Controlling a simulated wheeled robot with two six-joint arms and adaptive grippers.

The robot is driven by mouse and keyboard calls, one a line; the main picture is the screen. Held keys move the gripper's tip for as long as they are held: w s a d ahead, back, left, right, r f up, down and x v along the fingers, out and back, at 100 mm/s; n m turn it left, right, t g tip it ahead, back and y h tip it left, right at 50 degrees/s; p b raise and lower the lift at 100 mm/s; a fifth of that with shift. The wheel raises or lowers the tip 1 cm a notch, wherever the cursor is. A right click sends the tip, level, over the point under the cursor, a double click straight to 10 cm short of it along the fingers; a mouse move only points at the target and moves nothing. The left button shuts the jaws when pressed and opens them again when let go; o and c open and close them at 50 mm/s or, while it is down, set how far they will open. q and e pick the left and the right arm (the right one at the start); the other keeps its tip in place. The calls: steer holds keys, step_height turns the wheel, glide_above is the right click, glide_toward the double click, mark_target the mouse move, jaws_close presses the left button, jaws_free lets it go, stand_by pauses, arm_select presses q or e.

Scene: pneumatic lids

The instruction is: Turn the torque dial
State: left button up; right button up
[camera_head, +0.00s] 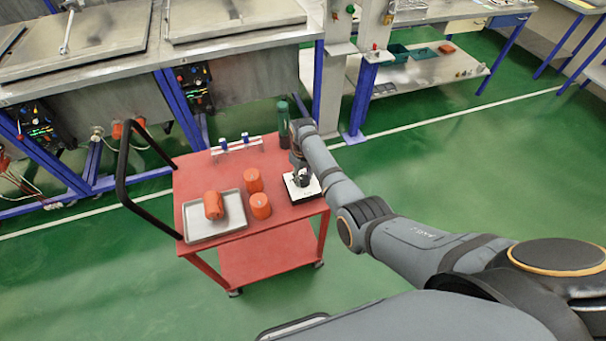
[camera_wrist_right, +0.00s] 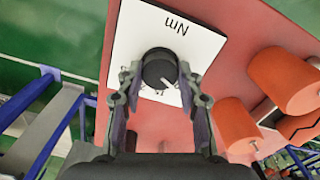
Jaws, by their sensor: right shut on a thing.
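The torque dial (camera_wrist_right: 159,70) is a round black knob with a light pointer mark, on a white plate (camera_wrist_right: 190,30) lettered "Nm". The plate (camera_head: 312,188) lies at the right end of the red cart's top in the head view. My right gripper (camera_wrist_right: 160,80) has its two fingers on either side of the knob and is shut on it. In the head view my right gripper (camera_head: 301,176) reaches down over the plate and hides most of the dial. Part of the scale is hidden by the fingers. My left gripper is not in view.
The red cart (camera_head: 270,215) carries a grey tray (camera_head: 235,222) with an orange cylinder (camera_head: 213,205), two more orange cylinders (camera_head: 253,181) (camera_head: 260,206), a dark green bottle (camera_head: 283,124) and a small rack (camera_head: 236,146). A black handle (camera_head: 121,170) rises at the cart's left.

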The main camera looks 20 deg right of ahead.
mark_target(303, 178)
steer(key=shift+m, duration=0.4)
steer(key=o, duration=1.2)
steer(key=shift+c, duration=0.2)
steer(key=shift+r, duration=0.4)
step_height(303, 178, up, 11)
steer(key=shift+r, duration=0.15)
